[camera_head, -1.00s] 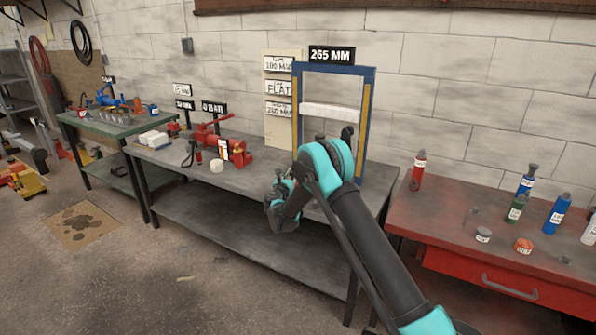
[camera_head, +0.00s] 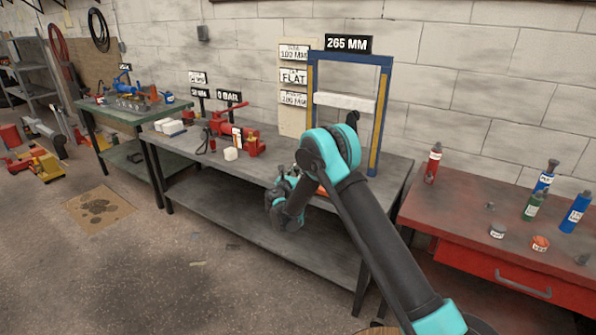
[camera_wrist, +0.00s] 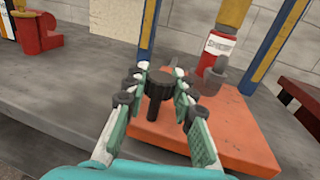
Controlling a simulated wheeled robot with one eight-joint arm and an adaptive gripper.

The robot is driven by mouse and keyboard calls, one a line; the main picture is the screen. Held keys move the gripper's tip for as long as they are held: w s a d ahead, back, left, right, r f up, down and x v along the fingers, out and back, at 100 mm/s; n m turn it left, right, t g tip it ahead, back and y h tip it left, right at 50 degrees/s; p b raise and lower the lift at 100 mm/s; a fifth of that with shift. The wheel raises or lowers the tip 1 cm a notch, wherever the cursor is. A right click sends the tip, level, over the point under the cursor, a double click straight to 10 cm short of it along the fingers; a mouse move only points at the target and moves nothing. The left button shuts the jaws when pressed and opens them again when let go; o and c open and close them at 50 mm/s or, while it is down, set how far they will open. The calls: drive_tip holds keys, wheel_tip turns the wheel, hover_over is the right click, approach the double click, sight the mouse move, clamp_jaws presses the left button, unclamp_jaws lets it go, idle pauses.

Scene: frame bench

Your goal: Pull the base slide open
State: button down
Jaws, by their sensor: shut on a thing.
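The base slide is an orange plate (camera_wrist: 235,135) on the grey bench below the blue frame. In the wrist view a dark round knob (camera_wrist: 158,88) on a short stem stands at its near left edge. My gripper (camera_wrist: 160,78) has its two fingers closed around the knob from both sides. In the head view my gripper (camera_head: 285,196) is at the bench's front edge, and a small orange piece of the slide (camera_head: 322,190) shows beside my arm. My arm hides most of the slide in the head view.
The blue frame (camera_head: 312,80) carries a white bar (camera_head: 345,103) and a 265 MM sign (camera_head: 348,44). A red vise-like tool (camera_head: 235,128) and a white block (camera_head: 231,154) sit to the left. A red bench (camera_head: 450,205) with bottles is at right. Floor in front is open.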

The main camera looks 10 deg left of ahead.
drive_tip(key=c, duration=1.2)
unclamp_jaws()
drive_tip(key=shift+s, duration=0.1)
drive_tip(key=s+a, duration=0.1)
drive_tip(key=s, duration=1)
drive_tip(key=shift+s+a, duration=0.25)
drive_tip(key=shift+s, duration=0.15)
